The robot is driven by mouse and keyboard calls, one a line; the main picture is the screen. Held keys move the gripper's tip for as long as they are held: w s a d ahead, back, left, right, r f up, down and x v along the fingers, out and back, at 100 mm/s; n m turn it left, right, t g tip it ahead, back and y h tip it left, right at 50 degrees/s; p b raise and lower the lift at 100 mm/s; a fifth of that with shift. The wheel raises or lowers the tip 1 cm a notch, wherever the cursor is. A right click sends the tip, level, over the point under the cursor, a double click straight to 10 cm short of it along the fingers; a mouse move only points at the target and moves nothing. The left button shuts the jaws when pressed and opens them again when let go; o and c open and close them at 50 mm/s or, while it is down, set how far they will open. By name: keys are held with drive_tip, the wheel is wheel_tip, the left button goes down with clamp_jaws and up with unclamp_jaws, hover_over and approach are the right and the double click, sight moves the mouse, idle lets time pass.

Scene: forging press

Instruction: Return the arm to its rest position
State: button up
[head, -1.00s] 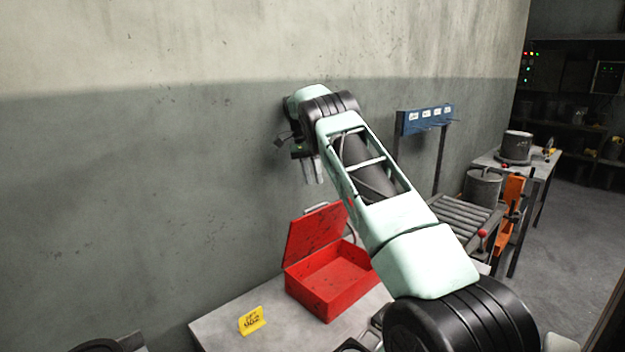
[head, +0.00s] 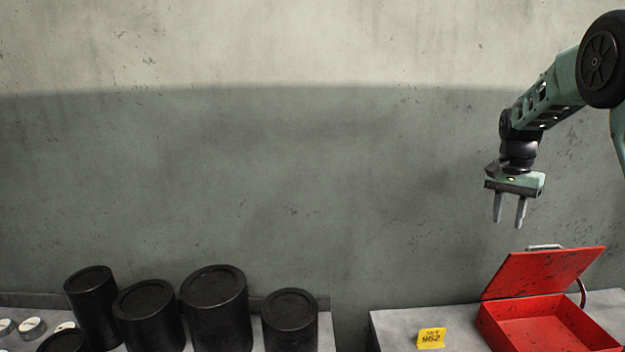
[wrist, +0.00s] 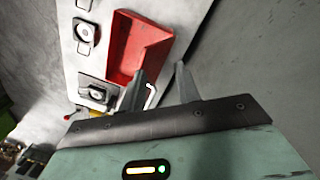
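My gripper (head: 509,222) hangs at the right of the head view, fingers pointing down. It is above and slightly left of the open red box. The two fingers are apart with nothing between them. In the wrist view my gripper (wrist: 158,80) also shows its fingers spread and empty, with the red box beyond them. My arm reaches in from the upper right of the head view, bent at the elbow.
The red box (head: 487,327) stands with its lid up on a grey table (head: 388,330). A yellow tag (head: 431,338) stands left of it. Several black cylinders (head: 215,315) stand at lower left. The wall is behind; the air left of my gripper is clear.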

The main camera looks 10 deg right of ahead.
drive_tip(key=s+a+f+n+b, duration=0.3)
drive_tip(key=s+a+n, duration=0.7)
drive_tip(key=s+a, duration=0.6)
drive_tip(key=s+a+f+n+t+b, duration=0.1)
drive_tip(key=s+a+f+n+b, duration=0.2)
drive_tip(key=s+a+n, duration=0.7)
drive_tip(key=s+a+f, duration=0.1)
drive_tip(key=s+a, duration=0.2)
drive_tip(key=a, duration=0.4)
drive_tip(key=s+a+f, duration=0.1)
drive_tip(key=s+a, duration=0.3)
drive_tip(key=a, duration=0.4)
drive_tip(key=shift+s+f+y, duration=0.15)
drive_tip(key=shift+f+y, duration=0.1)
drive_tip(key=shift+y, duration=0.15)
